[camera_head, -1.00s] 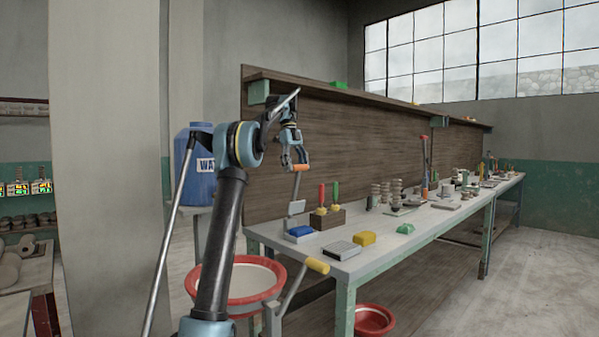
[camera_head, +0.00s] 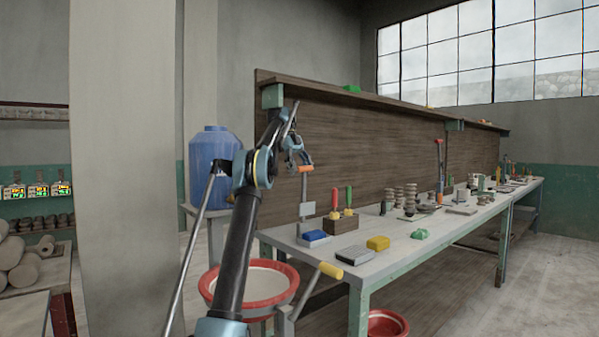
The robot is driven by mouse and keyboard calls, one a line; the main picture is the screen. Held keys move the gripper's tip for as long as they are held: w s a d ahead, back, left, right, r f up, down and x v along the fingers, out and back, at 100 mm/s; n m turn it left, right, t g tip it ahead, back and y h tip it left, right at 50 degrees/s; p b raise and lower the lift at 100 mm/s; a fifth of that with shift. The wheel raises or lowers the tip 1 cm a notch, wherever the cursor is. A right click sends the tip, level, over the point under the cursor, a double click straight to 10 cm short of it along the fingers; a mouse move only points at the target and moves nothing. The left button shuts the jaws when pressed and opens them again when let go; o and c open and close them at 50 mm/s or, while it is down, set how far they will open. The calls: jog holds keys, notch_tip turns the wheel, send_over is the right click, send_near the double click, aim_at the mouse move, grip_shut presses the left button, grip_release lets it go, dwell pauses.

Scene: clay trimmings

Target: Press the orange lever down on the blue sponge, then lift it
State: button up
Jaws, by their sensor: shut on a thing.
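My gripper (camera_head: 303,162) is shut on the orange handle of a tool, which I take to be the orange lever (camera_head: 305,170). Its thin shaft hangs down to a pale grey plate (camera_head: 308,209). The blue sponge (camera_head: 314,236) lies on a grey block at the near left end of the bench, just below the plate. A small gap shows between the plate and the sponge, so they look apart. The exact distance in depth cannot be told.
On the bench (camera_head: 405,252), a brown holder (camera_head: 341,224) with red and green handles stands right of the sponge. A grey block (camera_head: 355,255), yellow sponge (camera_head: 378,243) and green piece (camera_head: 419,234) lie nearer. A yellow-ended bar (camera_head: 331,271) juts out in front, by a red-rimmed basin (camera_head: 209,287).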

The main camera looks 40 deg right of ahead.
dwell(0.3)
jog(key=o, duration=1.5)
